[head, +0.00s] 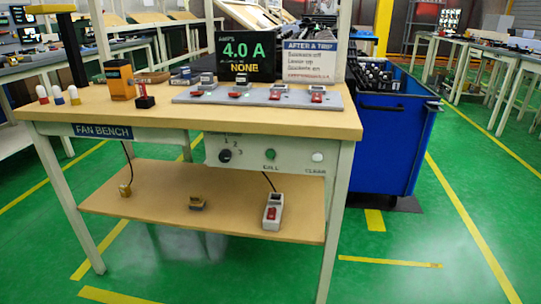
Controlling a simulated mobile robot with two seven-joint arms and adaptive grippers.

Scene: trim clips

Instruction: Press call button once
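The call button is a small round green button (270,154) on the pale front panel (213,159) under the bench top. The word CALL is printed just below it. Nothing covers the call button. Neither of my grippers shows in the head view.
The fan bench (190,120) carries a grey strip of red switches (260,95), an orange box (120,81) and several small capped items. A sign (247,53) reads 4.0 A, NONE. A blue bin (385,150) stands right. Green floor in front is clear.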

